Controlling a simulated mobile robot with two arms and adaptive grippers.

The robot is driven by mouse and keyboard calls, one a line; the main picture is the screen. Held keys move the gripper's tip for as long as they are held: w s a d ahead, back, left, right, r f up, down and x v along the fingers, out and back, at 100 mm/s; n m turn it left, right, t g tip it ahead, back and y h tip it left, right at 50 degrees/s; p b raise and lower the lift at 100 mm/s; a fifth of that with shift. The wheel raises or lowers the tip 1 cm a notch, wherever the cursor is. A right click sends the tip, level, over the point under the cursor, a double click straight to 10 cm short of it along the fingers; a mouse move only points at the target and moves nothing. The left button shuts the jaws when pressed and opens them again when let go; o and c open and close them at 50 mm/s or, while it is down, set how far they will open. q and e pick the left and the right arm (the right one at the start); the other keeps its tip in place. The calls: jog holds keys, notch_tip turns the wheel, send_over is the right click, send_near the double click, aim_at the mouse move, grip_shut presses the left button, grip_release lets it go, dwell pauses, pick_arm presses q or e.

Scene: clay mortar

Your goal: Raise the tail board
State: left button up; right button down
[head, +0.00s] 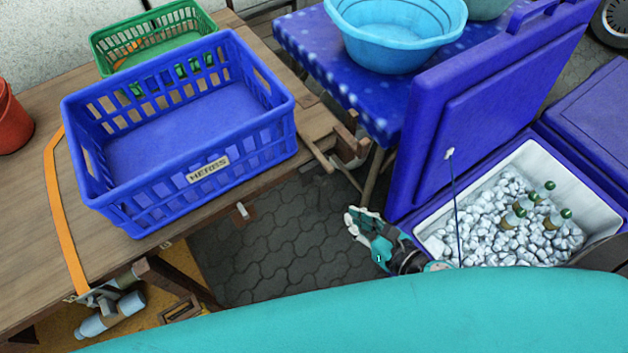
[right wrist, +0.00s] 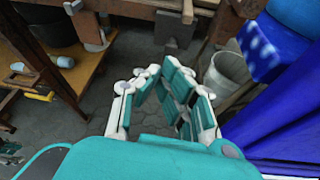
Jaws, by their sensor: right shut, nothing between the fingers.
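A wooden bed or bench (head: 30,190) carries the crates at the left of the head view. Its right end has wooden blocks and a bar (head: 316,150) with metal fittings. I cannot tell which piece is the tail board. My right gripper (head: 357,224), teal and white, is shut and empty over the paving, below and right of that end and apart from it. In the right wrist view its fingers (right wrist: 160,72) point toward the wooden underside (right wrist: 185,10) with hanging blocks. My left gripper is not in view.
A blue crate (head: 190,205) and a green crate (head: 95,45) stand on the wood. An open blue cooler (head: 430,222) with ice and bottles is close right of my right gripper. A blue-covered table (head: 310,42) holds a basin (head: 400,45). Paving (head: 270,240) between is clear.

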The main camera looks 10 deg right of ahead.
jog(key=w+a+f+n+p, duration=0.1)
jog(key=w+a+f, duration=0.1)
jog(key=w, duration=0.8)
jog(key=shift+w+a+t+h, duration=0.25)
jog(key=shift+a+t+h, duration=0.1)
jog(key=shift+t+h, duration=0.05)
jog(key=shift+r, duration=0.15)
jog(key=shift+r+m+p, duration=0.3)
jog(key=shift+p, duration=0.15)
